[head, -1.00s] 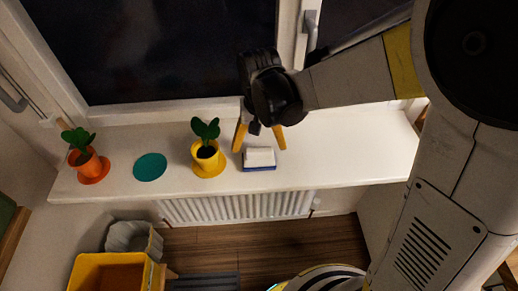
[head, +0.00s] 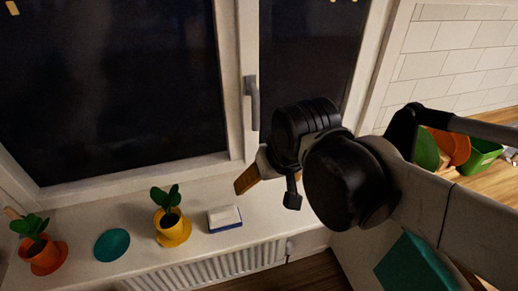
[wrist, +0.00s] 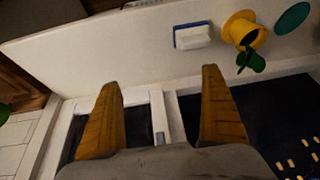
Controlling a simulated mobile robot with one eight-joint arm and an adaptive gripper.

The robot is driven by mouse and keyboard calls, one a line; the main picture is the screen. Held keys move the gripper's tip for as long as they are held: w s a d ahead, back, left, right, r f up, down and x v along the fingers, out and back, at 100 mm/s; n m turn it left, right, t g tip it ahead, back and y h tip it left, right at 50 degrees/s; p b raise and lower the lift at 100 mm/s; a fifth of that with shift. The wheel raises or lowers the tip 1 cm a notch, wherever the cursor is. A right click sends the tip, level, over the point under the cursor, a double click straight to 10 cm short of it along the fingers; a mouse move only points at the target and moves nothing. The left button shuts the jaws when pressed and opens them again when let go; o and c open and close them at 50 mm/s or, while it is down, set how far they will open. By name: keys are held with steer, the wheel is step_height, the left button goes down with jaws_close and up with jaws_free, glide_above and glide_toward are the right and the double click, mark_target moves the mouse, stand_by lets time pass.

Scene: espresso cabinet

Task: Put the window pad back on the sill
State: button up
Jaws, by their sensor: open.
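The window pad (head: 224,218), a small white block with a blue base, lies flat on the white sill (head: 262,214), to the right of the yellow plant pot (head: 172,230). It also shows near the top of the wrist view (wrist: 192,37). My gripper (head: 246,180) is raised above the sill, up and to the right of the pad in the head view. In the wrist view its two wooden-looking fingers are spread wide with nothing between them (wrist: 160,77), and the pad is apart from them.
An orange plant pot (head: 42,256) and a teal disc (head: 112,245) are on the sill at the left. The window handle (head: 252,100) is behind my gripper. A radiator (head: 210,270) is below. The sill right of the pad looks clear.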

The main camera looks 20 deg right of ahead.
steer(key=s+d+t, duration=0.2)
steer(key=s+d, duration=0.1)
steer(key=shift+f, duration=0.1)
stand_by(1.2)
